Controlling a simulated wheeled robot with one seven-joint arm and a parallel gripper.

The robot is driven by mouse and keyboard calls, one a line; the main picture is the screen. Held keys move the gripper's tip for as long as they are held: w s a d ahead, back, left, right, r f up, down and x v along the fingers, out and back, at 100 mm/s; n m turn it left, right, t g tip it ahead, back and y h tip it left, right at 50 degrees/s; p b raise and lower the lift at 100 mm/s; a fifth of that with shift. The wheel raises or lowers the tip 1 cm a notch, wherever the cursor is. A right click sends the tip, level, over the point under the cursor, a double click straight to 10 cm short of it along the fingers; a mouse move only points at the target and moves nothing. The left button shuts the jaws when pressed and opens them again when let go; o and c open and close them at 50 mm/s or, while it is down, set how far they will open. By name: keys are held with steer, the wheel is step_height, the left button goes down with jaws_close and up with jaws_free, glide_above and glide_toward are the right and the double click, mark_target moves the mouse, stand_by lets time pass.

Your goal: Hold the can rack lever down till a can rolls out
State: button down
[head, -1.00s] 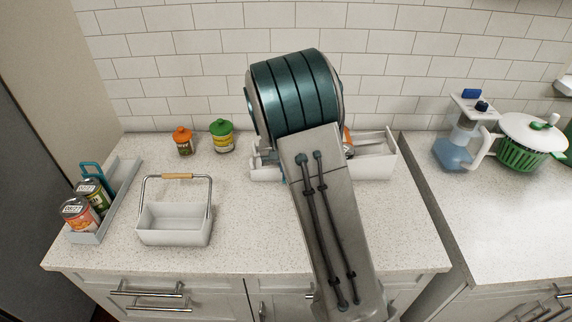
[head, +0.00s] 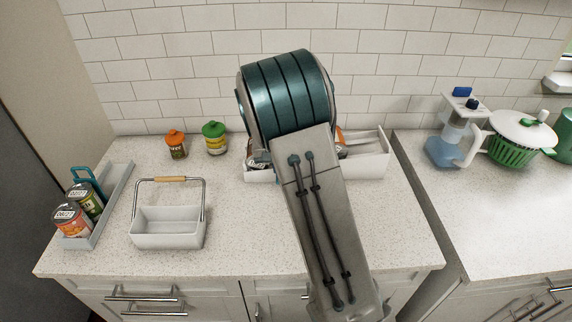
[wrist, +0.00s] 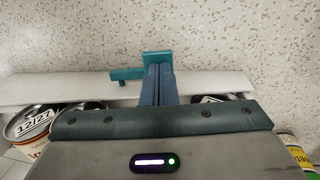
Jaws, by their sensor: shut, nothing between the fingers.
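The white can rack (head: 372,165) stands at the back of the counter, partly hidden behind my arm in the head view. In the wrist view its white rail (wrist: 60,88) crosses the picture, with can tops behind it, one can (wrist: 30,125) marked 12/27. A teal lever (wrist: 128,74) sticks out past the rail. My gripper (wrist: 157,72) is shut and empty, its blue-grey fingers reaching over the rail to the lever. They overlap in the picture; I cannot tell whether they touch. My gripper is hidden in the head view.
A grey tray (head: 108,212) with two cans and a teal handle stands at the left. A white basket (head: 168,228) and two jars, orange-lidded (head: 176,146) and green-lidded (head: 215,140), stand nearby. A pitcher (head: 455,140) and green colander (head: 515,148) stand right.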

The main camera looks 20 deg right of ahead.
steer(key=shift+r+p, duration=0.55)
steer(key=shift+r, duration=0.2)
steer(key=shift+r+p, duration=0.35)
steer(key=shift+r, duration=0.15)
step_height(320, 180, up, 13)
steer(key=d, duration=0.1)
steer(key=shift+s+d, duration=0.2)
steer(key=shift+d, duration=0.05)
